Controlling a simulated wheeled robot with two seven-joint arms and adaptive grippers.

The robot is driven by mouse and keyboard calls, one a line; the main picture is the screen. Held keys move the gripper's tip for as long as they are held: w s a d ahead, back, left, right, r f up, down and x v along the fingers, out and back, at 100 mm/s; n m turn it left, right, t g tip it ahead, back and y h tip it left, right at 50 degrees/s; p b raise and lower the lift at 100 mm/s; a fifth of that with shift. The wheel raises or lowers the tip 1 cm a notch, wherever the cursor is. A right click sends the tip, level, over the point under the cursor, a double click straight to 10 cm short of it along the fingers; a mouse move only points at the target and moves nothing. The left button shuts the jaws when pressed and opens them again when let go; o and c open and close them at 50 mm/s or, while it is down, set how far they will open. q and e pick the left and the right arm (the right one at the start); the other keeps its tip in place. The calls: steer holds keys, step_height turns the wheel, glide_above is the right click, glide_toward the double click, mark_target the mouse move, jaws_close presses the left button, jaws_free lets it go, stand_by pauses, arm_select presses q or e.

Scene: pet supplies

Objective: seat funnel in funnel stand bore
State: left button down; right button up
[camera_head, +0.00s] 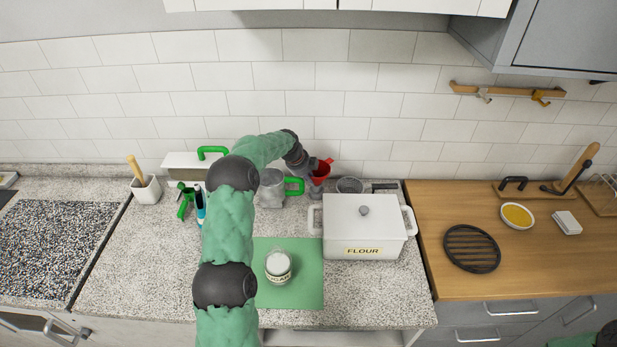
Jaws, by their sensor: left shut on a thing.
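A small red funnel (322,169) is at the back of the speckled counter, near the tiled wall. My left gripper (311,165) reaches in from the left and is shut on the funnel at its left side. A grey upright piece (314,189), which looks like the funnel stand, is just below the funnel in the picture. Its bore is hidden, and I cannot tell whether the funnel's spout is in it or above it. My right gripper is not in view.
A clear jug with a green handle (272,188) stands left of the stand. A sieve (350,185) lies to its right. A white flour bin (363,228) is in front, and a sugar jar (278,265) stands on a green mat (303,290).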

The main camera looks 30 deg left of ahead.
arm_select(q)
steer(key=shift+f, duration=0.25)
steer(key=c, duration=1.3)
jaws_free()
steer(key=shift+r, duration=0.1)
steer(key=v, duration=1.2)
